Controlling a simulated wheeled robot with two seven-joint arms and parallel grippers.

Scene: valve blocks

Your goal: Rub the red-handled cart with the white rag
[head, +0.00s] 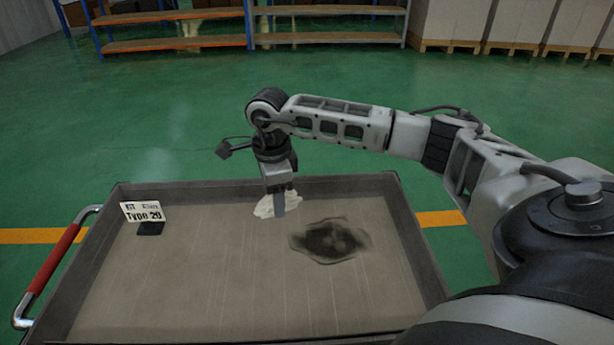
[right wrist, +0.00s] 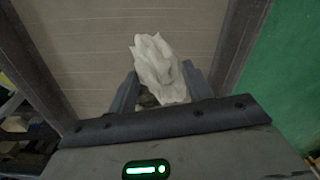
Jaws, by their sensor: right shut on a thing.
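The cart (head: 200,290) is a shallow grey-brown tray with dark raised walls and a red handle (head: 55,260) on its left side. A dark stain (head: 330,240) lies on its bed right of centre. My right gripper (head: 279,208) points down inside the cart near the far wall, left of the stain. It is shut on the white rag (head: 263,207), which is crumpled and low over the bed; I cannot tell if it touches. In the right wrist view the rag (right wrist: 160,68) bunches up between the two fingers. My left gripper is not in view.
Shelves (head: 175,45) and pallets with large boxes (head: 515,25) stand far back. The green floor (head: 100,130) between is clear.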

